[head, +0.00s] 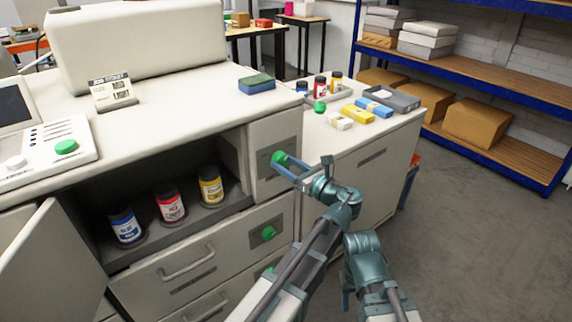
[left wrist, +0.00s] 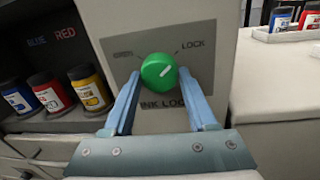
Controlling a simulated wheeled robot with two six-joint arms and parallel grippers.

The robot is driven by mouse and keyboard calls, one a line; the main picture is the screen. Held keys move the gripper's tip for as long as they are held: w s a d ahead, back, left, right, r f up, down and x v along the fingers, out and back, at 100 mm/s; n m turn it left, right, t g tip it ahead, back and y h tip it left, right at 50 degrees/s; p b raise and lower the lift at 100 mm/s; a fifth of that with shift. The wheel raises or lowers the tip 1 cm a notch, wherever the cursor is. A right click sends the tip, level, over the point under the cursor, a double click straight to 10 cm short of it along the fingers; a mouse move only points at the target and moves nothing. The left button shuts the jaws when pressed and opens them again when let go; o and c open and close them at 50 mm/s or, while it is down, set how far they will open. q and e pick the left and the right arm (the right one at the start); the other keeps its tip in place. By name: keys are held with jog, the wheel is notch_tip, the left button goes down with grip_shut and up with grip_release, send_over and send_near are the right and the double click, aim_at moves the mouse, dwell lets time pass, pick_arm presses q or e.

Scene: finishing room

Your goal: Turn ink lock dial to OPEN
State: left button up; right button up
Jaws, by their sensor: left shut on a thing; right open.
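The ink lock dial (head: 279,158) is a round green knob on a grey plate on the cabinet front. In the left wrist view the dial (left wrist: 158,71) has a white mark pointing up and right, toward the word LOCK. A blurred word at the plate's upper left appears to read OPEN. "INK LOCK" is printed below, partly covered by the fingers. My left gripper (head: 287,168) is shut on the dial, with one blue finger on each side of it. My right arm shows at the lower right of the head view, but its fingers are not visible.
Blue, red and yellow ink jars (head: 171,204) stand in the open compartment left of the dial. Another green knob (head: 267,233) is on the drawer below. A hinged door (head: 50,262) stands open at left. Floor (head: 470,240) at right is clear.

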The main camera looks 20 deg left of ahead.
pick_arm(q)
jog(key=n+p, duration=0.1)
jog(key=n, duration=0.3)
jog(key=shift+r+n, duration=0.1)
jog(key=shift+n, duration=0.3)
jog(key=n+h+p, duration=0.1)
jog(key=n, duration=0.8)
jog(key=shift+s+r, duration=0.1)
jog(key=n+h, duration=0.1)
jog(key=n, duration=0.3)
jog(key=shift+n+t, duration=0.3)
jog(key=shift+t, duration=0.1)
jog(key=o, duration=1.4)
jog(key=shift+c, duration=0.2)
jog(key=shift+s+p, duration=0.1)
jog(key=shift+p, duration=0.2)
